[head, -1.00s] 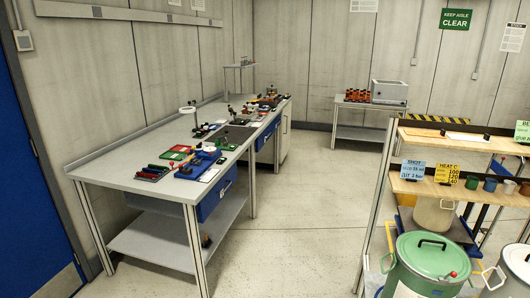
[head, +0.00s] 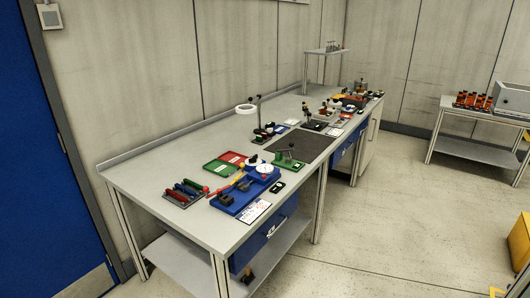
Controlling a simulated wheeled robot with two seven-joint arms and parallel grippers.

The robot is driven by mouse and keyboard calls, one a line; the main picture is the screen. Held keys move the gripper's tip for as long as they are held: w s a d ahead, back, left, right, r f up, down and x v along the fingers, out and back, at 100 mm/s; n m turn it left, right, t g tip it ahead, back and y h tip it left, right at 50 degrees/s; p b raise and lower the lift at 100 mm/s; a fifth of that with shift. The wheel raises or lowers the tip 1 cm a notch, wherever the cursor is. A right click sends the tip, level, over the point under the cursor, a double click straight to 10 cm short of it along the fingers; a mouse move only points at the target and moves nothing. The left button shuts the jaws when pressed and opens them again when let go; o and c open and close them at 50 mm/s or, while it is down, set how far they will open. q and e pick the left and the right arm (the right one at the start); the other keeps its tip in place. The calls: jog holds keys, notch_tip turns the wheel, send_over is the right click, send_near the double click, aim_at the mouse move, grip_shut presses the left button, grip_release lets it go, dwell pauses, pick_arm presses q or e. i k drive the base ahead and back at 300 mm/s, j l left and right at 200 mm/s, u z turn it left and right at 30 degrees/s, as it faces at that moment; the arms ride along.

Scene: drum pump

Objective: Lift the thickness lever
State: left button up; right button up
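A blue fixture (head: 243,194) sits near the front edge of the long grey workbench. It carries a round white dial (head: 264,169) and dark blocks. A thin orange-yellow bar (head: 228,184) runs over it, with a red knob (head: 206,189) at its left end. This bar looks like a lever, but I cannot tell for certain that it is the thickness lever. Neither of my grippers is in view.
The workbench (head: 150,172) also holds a tray of coloured handles (head: 183,193), a green tray (head: 217,166), a red tray (head: 233,158), a green device (head: 289,161) and a ring lamp (head: 246,109). The floor (head: 390,220) before the bench is clear.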

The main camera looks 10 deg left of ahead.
aim_at(290, 145)
jog(key=i+l+u, duration=0.15)
jog(key=u, duration=0.3)
jog(key=i+l+u, duration=0.2)
jog(key=u, duration=0.25)
jog(key=i+l+u, duration=0.2)
jog(key=u, duration=0.25)
jog(key=l+u, duration=0.4)
jog(key=i+j, duration=0.05)
